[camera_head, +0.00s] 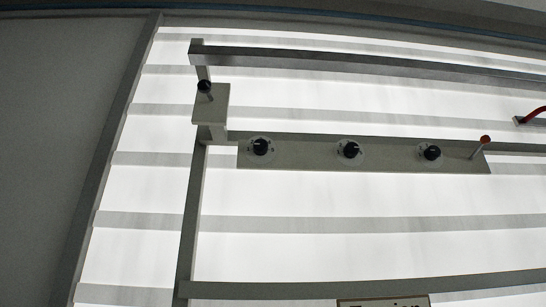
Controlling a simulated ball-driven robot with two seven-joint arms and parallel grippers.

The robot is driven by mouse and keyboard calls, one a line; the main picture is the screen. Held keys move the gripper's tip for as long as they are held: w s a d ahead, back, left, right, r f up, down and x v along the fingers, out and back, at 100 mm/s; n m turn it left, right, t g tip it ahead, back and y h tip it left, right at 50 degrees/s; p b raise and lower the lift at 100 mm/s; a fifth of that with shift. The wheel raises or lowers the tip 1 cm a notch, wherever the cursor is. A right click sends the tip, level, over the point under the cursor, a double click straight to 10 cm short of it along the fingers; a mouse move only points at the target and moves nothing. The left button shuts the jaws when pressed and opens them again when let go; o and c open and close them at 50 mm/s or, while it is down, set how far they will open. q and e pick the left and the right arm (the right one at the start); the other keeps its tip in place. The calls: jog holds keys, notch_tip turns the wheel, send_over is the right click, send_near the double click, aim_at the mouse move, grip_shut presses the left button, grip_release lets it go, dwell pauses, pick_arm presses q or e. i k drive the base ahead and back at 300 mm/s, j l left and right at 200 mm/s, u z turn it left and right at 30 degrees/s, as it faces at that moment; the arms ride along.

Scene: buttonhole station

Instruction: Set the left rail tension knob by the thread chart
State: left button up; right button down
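A grey rail panel (305,159) carries three black round knobs, each on a pale round dial. The left knob (260,147) sits near the panel's left end. The middle knob (350,150) and the right knob (432,153) are spaced along the same panel. Their pointer settings are too small to read. The top of a sign (383,302) with partly cut-off lettering shows at the bottom edge; I cannot tell whether it is the thread chart. Neither of my grippers is in view.
A lever with a black ball (204,86) stands on a grey box left of the panel. A red curved part (534,115) shows at the right edge. Metal bars (360,65) frame the panel above, left and below.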

aim_at(260, 147)
jog(key=k+j+z, duration=0.1)
jog(key=z, duration=0.4)
jog(key=k+z, duration=0.3)
jog(key=z, duration=0.15)
